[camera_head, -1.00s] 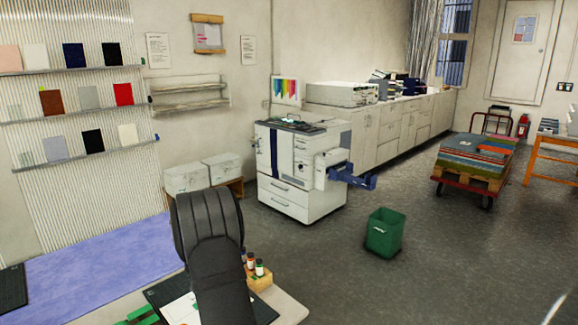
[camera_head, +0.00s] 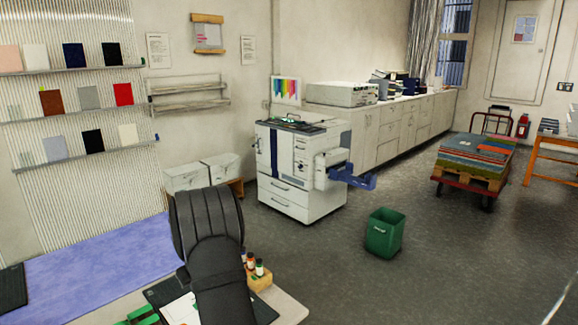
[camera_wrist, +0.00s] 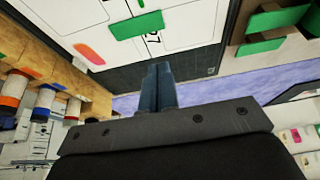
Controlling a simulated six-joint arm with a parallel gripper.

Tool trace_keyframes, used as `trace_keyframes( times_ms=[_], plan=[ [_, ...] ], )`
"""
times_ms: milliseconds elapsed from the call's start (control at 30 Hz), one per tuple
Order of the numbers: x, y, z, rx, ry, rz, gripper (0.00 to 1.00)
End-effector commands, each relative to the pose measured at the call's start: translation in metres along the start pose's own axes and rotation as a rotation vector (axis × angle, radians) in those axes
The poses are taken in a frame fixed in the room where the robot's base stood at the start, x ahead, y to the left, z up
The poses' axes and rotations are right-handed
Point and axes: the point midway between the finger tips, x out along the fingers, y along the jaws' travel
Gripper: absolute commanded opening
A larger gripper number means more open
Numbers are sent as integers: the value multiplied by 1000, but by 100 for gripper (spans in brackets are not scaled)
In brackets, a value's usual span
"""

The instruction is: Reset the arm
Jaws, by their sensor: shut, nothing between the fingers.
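My gripper (camera_wrist: 158,88) shows in the wrist view with its two fingers together, shut and empty. Beyond the fingertips are a dark mat (camera_wrist: 185,68) and a white sheet (camera_wrist: 70,15) with printed marks. A green piece (camera_wrist: 137,24) and an orange piece (camera_wrist: 90,53) lie on the sheet. In the head view my dark arm stands over the table (camera_head: 284,308) at the lower middle and hides the gripper. The sheet (camera_head: 180,309) and the mat (camera_head: 160,292) show to the left of the arm there.
A wooden rack (camera_head: 260,281) with small bottles stands just right of my arm. More green pieces (camera_head: 140,315) lie at the table's left. A green bin (camera_head: 384,235) and a white printer (camera_head: 300,175) stand on the floor beyond.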

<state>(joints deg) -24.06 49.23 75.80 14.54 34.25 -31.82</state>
Motion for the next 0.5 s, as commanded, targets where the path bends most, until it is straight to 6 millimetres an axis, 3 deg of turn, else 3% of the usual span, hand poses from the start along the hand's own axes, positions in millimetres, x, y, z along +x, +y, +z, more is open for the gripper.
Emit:
trace_keyframes(
  times_ms=[200, 500],
  plan=[
    [23, 0, 10, 4, -1, 1, 0],
    [28, 0, 12, 5, -1, 1, 0]
  ],
)
